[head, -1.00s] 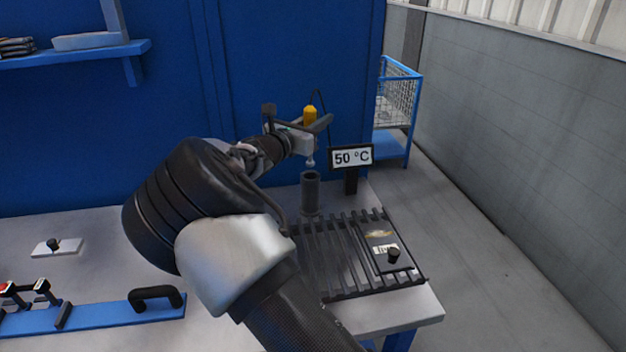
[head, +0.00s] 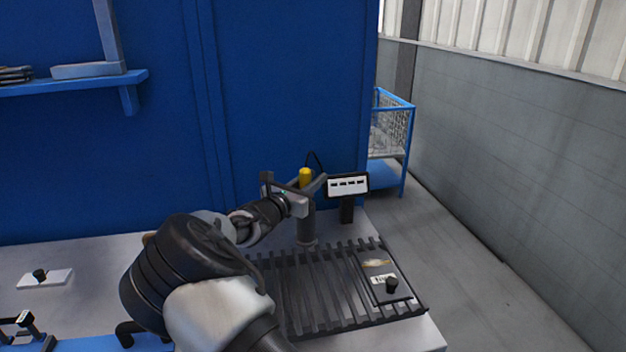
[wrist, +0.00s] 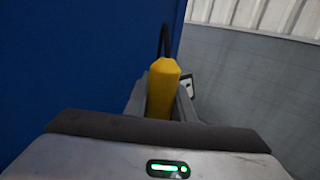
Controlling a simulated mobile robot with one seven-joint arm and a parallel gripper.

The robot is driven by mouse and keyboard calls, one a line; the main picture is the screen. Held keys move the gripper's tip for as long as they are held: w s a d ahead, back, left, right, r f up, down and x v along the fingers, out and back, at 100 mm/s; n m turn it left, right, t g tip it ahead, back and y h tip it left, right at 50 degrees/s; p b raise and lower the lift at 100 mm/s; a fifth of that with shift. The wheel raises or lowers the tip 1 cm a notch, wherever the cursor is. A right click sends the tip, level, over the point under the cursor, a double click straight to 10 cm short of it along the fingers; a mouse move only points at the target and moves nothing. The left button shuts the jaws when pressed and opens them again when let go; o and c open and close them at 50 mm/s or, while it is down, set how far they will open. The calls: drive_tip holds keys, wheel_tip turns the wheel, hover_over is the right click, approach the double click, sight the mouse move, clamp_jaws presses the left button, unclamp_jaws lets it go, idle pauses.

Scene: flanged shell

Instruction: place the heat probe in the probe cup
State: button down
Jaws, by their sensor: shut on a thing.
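The heat probe (head: 305,177) has a yellow handle with a dark cable looping from its top. My gripper (head: 311,187) is shut on the handle, which stands upright between the fingers; the yellow handle also fills the middle of the wrist view (wrist: 163,85). The probe cup (head: 307,228) is a dark upright cylinder directly below my gripper. The probe's metal tip is hidden, seemingly inside the cup; its depth cannot be seen. The display (head: 347,185) beside the cup shows dashes.
A slatted black rack (head: 318,290) lies in front of the cup, with a dark plate with a knob (head: 387,280) on its right part. A blue cabinet wall (head: 285,90) stands close behind. A blue wire cart (head: 391,140) stands beyond the table, right.

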drive_tip(key=c, duration=1.5)
unclamp_jaws()
